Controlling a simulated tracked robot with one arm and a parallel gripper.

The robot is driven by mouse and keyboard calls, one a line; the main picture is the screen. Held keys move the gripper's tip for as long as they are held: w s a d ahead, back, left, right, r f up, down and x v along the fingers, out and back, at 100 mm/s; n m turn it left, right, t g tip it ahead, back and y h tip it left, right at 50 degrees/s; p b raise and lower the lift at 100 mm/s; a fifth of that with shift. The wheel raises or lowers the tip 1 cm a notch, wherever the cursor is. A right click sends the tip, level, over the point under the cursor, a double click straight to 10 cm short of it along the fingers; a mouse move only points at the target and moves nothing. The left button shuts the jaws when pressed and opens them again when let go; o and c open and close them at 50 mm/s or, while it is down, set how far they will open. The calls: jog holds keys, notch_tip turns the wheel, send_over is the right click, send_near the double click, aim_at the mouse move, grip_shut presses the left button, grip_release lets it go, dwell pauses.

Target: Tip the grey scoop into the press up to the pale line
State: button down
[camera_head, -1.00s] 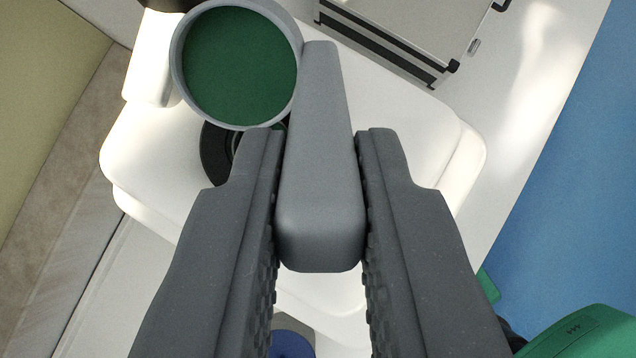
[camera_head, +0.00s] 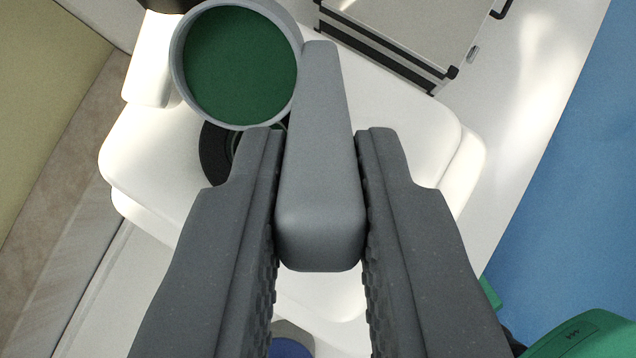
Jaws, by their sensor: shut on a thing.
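The grey scoop (camera_head: 321,150) has a round cup (camera_head: 240,65) at the upper left, with dark green material across its inside. My gripper (camera_head: 320,165) is shut on the scoop's thick grey handle, one finger on each side. The cup looks level, seen from above. Below it is a white machine (camera_head: 150,165), which I take to be the press. A black ring-shaped part (camera_head: 213,155) of it shows partly under the cup; the cup and my left finger hide the rest. I cannot make out a pale line.
A grey case with black edges (camera_head: 410,35) stands at the upper right on the white surface (camera_head: 545,70). A green object (camera_head: 580,338) is at the lower right, and a blue round thing (camera_head: 290,345) shows between my fingers at the bottom.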

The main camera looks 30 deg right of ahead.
jog(key=shift+s+a+f+t+h+b, duration=0.3)
jog(key=shift+s+f+t+h+b, duration=0.25)
jog(key=shift+b, duration=1.65)
dwell(1.1)
jog(key=shift+w+r, duration=0.1)
jog(key=shift+r, duration=0.05)
dwell(0.5)
jog(key=shift+r+g+y+p, duration=0.45)
jog(key=shift+r+g+p, duration=0.15)
jog(key=shift+p, duration=0.45)
notch_tip(320, 180, up, 2)
jog(key=g+y+p, duration=0.1)
jog(key=p, duration=0.2)
jog(key=g+y+p, duration=0.1)
jog(key=g+p, duration=0.1)
jog(key=p, duration=0.1)
jog(key=shift+r+y, duration=0.25)
jog(key=shift+y, duration=0.05)
jog(key=r+g+y+p, duration=0.1)
jog(key=g+p, duration=0.1)
jog(key=p, duration=0.3)
jog(key=shift+r+g+y, duration=0.25)
jog(key=shift+r+y, duration=0.05)
jog(key=r+g+p, duration=0.1)
jog(key=p, duration=0.2)
jog(key=shift+y+p, duration=0.3)
jog(key=shift+y, duration=0.1)
jog(key=shift+f, duration=0.1)
